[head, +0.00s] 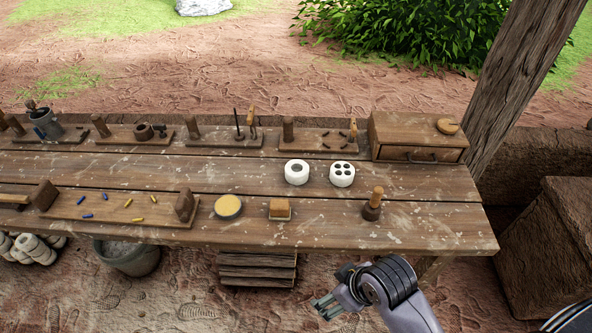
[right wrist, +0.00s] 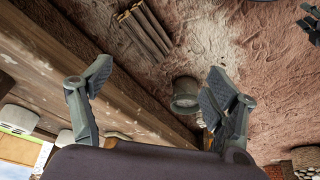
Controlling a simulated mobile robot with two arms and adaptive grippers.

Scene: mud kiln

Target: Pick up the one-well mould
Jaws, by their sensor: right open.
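The one-well mould (head: 297,180) is a white, round block with one dark hole in its top. It stands upright on the wooden table, right of centre in the head view. A similar white mould with several wells (head: 342,182) stands just to its right, a small gap apart. My right gripper (head: 325,307) is open and empty in front of the table's near edge, well short of the mould. In the right wrist view its two fingers (right wrist: 158,85) are spread wide, with nothing between them. The mould is not seen there. My left gripper is not in view.
A wooden stamp (head: 373,205), a small block (head: 280,210) and a round yellow pad (head: 228,207) sit along the table's front. A drawer box (head: 418,135) stands at the back right. Tool racks line the back. A bucket (right wrist: 184,97) stands on the ground.

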